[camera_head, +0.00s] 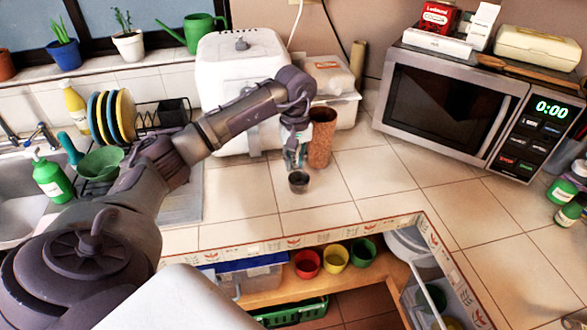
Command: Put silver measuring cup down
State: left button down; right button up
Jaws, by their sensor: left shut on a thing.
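The silver measuring cup (299,183) is a small grey metal cup near the middle of the head view, at or just above the tiled counter (335,200). I cannot tell whether its base touches the tiles. My left gripper (296,165) points down from above and is shut on the cup. Its fingers are small in the view and partly hide the cup's far side. The cup looks upright. My right gripper is not in view.
A brown cork-like cylinder (321,137) stands just behind the gripper. A white container (240,70) is behind it, and a microwave (450,105) stands to the right. Bare tiles lie around the cup. Below the counter edge, a shelf holds coloured cups (335,259).

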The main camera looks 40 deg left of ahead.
aim_at(293, 162)
pick_arm(q)
jog(key=shift+a+f, duration=0.2)
jog(key=shift+a, duration=0.05)
notch_tip(293, 162, down, 3)
jog(key=shift+f+p, duration=0.1)
jog(key=shift+p, duration=0.6)
jog(key=shift+f, duration=0.4)
jog(key=shift+f, duration=0.15)
jog(key=c, duration=1)
grip_release()
jog(key=shift+c, duration=0.2)
